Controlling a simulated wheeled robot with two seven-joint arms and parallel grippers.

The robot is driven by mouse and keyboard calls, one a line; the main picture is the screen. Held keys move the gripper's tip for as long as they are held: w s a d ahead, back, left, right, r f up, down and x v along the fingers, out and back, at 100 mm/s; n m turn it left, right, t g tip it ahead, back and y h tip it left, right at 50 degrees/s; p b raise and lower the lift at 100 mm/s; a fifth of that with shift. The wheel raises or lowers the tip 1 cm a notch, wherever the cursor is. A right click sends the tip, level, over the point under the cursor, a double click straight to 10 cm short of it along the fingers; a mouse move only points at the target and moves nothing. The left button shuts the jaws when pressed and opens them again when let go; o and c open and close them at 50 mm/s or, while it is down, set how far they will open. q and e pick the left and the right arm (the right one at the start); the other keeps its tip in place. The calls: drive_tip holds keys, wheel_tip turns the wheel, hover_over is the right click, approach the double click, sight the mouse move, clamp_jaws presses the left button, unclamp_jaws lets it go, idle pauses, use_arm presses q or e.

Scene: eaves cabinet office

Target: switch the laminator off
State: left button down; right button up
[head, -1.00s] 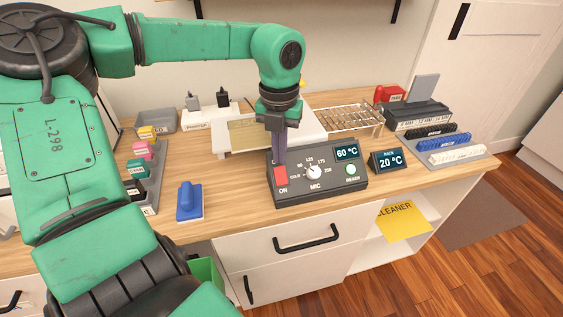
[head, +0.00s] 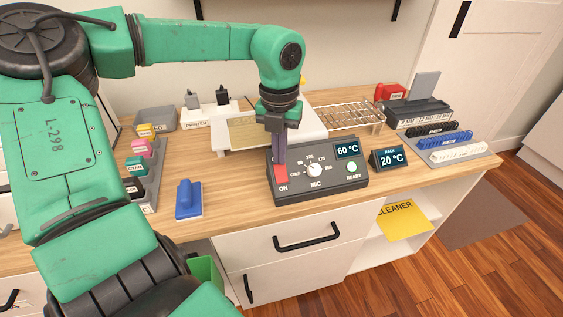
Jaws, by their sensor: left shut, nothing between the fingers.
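The laminator's dark control panel (head: 318,190) stands on the wooden counter, in front of the white laminator body (head: 312,123). The panel has a red switch (head: 281,175) above the label ON, a white dial (head: 315,170) marked MIC, a display (head: 347,150) reading 60 °C and a green READY light (head: 352,167). My left gripper (head: 280,160) is shut and empty and points down, its fingertips at the top of the red switch. Whether they touch it I cannot tell. The fingers hide part of the panel's left side. My right gripper is not in view.
A rack display (head: 389,159) reading 20 °C stands right of the panel, with a wire rack (head: 347,117) behind. Binding combs (head: 445,141) lie at the right. A blue-handled block (head: 188,200) and colored cartridges (head: 140,147) are at the left. The counter before the panel is clear.

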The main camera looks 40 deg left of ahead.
use_arm(q)
drive_tip(key=shift+f+b, duration=0.35)
drive_tip(key=shift+f, duration=0.1)
wheel_tip(320, 180, up, 7)
drive_tip(key=p, duration=0.5)
idle(0.3)
idle(0.3)
